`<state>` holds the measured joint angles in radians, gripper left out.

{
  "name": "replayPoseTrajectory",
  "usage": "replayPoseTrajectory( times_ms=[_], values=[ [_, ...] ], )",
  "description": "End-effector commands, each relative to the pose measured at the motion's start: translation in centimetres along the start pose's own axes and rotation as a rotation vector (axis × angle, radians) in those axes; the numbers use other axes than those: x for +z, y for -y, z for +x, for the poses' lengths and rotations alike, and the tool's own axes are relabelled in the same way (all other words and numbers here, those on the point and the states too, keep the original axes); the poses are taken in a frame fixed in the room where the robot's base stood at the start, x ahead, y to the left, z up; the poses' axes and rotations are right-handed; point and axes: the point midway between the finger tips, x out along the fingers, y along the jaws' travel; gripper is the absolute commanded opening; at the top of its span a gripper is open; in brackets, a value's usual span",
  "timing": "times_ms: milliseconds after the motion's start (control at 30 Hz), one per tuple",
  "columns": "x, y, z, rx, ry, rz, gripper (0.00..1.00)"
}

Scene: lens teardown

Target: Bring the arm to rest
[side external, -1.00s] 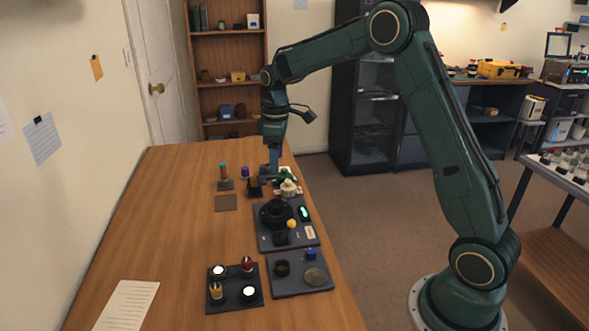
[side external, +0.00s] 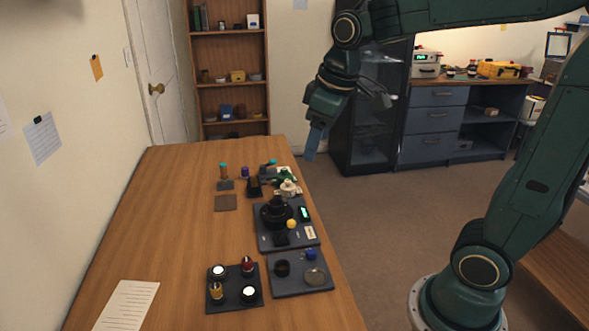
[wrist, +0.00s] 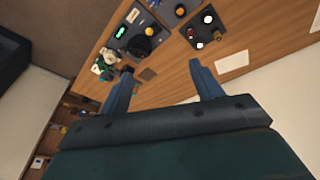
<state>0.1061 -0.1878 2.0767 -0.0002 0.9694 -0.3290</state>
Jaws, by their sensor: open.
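My arm is raised, with my gripper (side external: 314,142) in the air just past the right edge of the wooden table (side external: 160,215) in the side view. In the wrist view my gripper (wrist: 160,82) has its two fingers apart with nothing between them. It touches nothing. The table with its trays and parts shows beyond the fingers in the wrist view.
On the table are a dark tray (side external: 265,240) with a black round part (side external: 276,211), a tray with a glass disc (side external: 315,276), and a tray of small parts (side external: 233,303). Small tools stand at the back. A dark cabinet (side external: 372,150) stands behind.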

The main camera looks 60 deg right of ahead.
Motion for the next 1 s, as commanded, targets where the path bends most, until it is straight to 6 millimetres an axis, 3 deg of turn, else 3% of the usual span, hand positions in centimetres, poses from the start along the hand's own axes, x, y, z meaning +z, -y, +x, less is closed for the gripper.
replayPoseTrajectory(
  times_ms=[300,600,800,1000],
  values=[
    [5.8,3.2,-2.4,0.009,-0.096,0.097,0.65],
    [10.8,5.6,-2.6,0.002,-0.178,0.187,0.65],
    [12.7,6.3,-2.3,-0.004,-0.208,0.222,0.65],
    [13.1,6.5,-2.2,-0.006,-0.213,0.231,0.65]
  ],
)
